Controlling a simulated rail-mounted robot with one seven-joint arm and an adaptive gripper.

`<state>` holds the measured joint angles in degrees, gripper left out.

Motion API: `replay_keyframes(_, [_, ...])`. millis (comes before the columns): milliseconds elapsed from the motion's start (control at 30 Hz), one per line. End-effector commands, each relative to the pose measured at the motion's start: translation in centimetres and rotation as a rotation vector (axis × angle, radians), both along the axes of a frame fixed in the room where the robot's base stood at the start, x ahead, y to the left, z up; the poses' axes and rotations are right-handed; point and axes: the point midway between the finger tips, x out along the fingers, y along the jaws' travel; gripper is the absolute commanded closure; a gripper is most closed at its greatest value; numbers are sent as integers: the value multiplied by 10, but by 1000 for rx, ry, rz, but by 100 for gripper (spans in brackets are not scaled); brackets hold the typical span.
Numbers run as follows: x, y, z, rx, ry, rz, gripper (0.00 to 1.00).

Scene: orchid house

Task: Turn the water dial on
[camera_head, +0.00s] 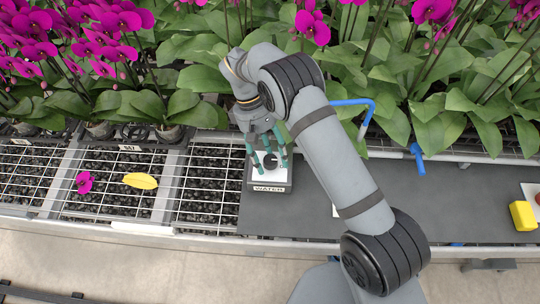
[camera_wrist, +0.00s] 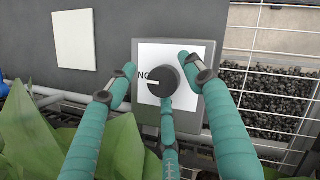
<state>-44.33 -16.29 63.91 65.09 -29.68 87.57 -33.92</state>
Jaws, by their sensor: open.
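The water dial is a black round knob (camera_wrist: 162,80) on a white plate (camera_wrist: 203,50) set in a grey box. In the wrist view its white pointer line points left, close to letters that read "NO" from this side and are partly covered by the knob and pointer. In the head view the box (camera_head: 284,188) carries a "WATER" label, and the knob is partly hidden by my fingers. My gripper (camera_head: 267,160) is open, its teal fingers spread around the knob. In the wrist view my gripper (camera_wrist: 161,82) holds nothing; whether a finger touches the knob is unclear.
A dark mat (camera_head: 310,210) lies right of the box, with a yellow block (camera_head: 522,215) at its far end. Wire grating with a yellow leaf (camera_head: 140,181) and a magenta flower (camera_head: 84,182) lies to the left. Orchid leaves (camera_head: 200,80) crowd the back. A blue pipe (camera_head: 350,102) rises behind my arm.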

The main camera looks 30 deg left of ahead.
Motion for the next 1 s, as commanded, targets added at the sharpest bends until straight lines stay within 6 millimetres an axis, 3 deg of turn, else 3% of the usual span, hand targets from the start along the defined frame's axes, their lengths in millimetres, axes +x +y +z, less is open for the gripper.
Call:
replay_keyframes(367, [2,6,10,7,-5,5,48])
replay_keyframes(800, [13,37,86,7,-5,2,48])
replay_keyframes(1000, [17,40,100,-6,-4,12,48])
